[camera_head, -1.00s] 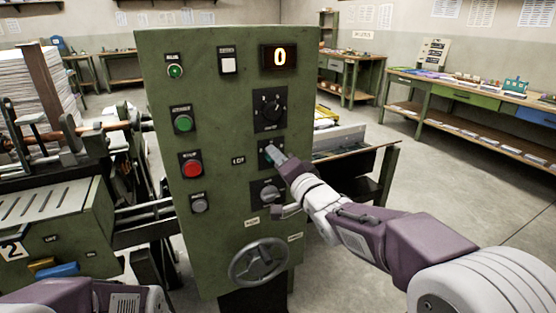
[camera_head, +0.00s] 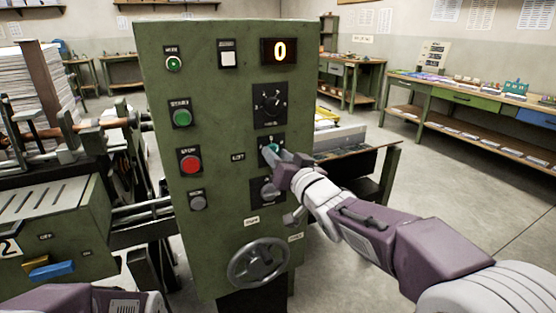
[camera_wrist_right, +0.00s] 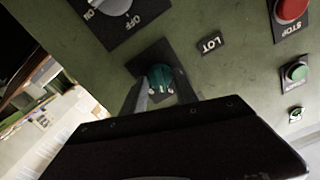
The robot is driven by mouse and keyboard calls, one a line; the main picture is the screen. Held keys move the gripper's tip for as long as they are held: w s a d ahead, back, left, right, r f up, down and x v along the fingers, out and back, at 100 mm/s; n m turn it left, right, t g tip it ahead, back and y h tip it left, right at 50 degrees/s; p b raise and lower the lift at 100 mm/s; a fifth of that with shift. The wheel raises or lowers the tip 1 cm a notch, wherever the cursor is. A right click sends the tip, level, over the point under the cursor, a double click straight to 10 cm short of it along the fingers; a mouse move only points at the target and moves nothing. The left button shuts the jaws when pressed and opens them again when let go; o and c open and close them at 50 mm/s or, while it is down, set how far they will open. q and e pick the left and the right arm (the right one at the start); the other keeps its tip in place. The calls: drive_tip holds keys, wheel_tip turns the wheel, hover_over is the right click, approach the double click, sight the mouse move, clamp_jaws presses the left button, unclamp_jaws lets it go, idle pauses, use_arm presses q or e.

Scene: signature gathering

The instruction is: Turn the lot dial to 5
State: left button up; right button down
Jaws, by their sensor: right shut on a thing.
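The lot dial is a small teal knob (camera_head: 270,148) on a dark plate, right of the LOT label (camera_head: 238,157), on the green control panel (camera_head: 225,195). My right gripper (camera_head: 273,153) is at it and partly covers it. In the right wrist view the two fingers (camera_wrist_right: 160,88) stand on either side of the teal dial (camera_wrist_right: 160,76), shut on it. Small pale marks show on the dial, too small to read. The display (camera_head: 280,52) above reads 0. Of my left arm only a link shows at the bottom left; its gripper is out of view.
A larger black dial (camera_head: 270,103) is above the lot dial and a grey switch (camera_head: 266,190) is close below. A red button (camera_head: 190,161) and a green button (camera_head: 181,117) are to the left. A handwheel (camera_head: 258,262) sticks out below.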

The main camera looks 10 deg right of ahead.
drive_tip(key=shift+n+b, duration=0.6)
drive_tip(key=shift+n, duration=1.3)
drive_tip(key=c, duration=1)
unclamp_jaws()
drive_tip(key=shift+o, duration=0.2)
drive_tip(key=shift+s, duration=0.1)
drive_tip(key=p+v, duration=0.2)
drive_tip(key=v, duration=0.7)
